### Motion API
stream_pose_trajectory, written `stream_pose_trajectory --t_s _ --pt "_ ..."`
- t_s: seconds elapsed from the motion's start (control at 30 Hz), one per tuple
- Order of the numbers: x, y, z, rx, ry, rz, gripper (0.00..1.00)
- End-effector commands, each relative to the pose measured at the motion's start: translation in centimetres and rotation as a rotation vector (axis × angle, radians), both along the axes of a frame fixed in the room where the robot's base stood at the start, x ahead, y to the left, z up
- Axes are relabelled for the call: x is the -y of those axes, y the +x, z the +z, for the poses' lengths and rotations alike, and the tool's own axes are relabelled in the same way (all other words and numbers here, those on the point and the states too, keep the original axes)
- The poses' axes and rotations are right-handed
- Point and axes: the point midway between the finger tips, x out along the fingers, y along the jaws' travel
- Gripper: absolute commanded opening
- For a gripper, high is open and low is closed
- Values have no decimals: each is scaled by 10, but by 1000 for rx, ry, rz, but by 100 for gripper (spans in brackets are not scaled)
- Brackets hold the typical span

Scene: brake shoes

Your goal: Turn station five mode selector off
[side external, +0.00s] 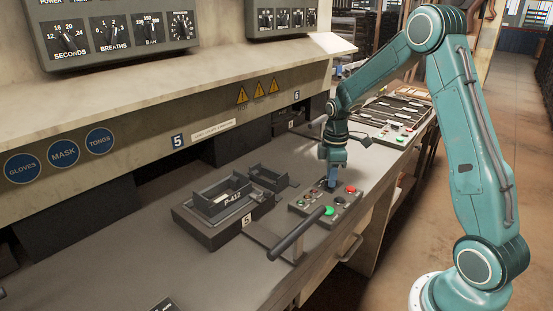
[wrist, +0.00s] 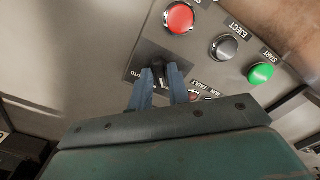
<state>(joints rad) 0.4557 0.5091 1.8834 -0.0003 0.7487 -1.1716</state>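The station five control panel (side external: 312,208) sits on the bench beside the "5" marker, under my gripper (side external: 332,183). In the wrist view, the black mode selector (wrist: 159,71) stands on the panel face with "AUTO" printed to its left. The two blue fingers of my gripper (wrist: 160,76) reach down on either side of the selector, with its knob between the tips. The fingers are apart, but I cannot tell whether they press on the knob. Its lower part and any label below it are hidden by the fingers and gripper body.
Beside the selector are a red button (wrist: 179,17), a dark EJECT button (wrist: 223,46), a green START button (wrist: 261,73) and small RUN/FAULT lights (wrist: 208,94).

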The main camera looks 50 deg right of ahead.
Motion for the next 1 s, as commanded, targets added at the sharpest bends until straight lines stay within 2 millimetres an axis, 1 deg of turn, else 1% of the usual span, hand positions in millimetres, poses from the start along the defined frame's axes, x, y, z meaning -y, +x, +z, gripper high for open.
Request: stream_pose_trajectory --t_s 0.03,0.07,0.37,0.57,0.77,1.0 --pt "0 0 0 0 0 0 28" --pt "0 0 0 0 0 -1 33" --pt "0 0 0 0 0 -2 33" --pt "0 0 7 0 0 -3 33" --pt "0 1 28 3 -2 -3 33" --pt "0 1 67 3 -2 -2 33"
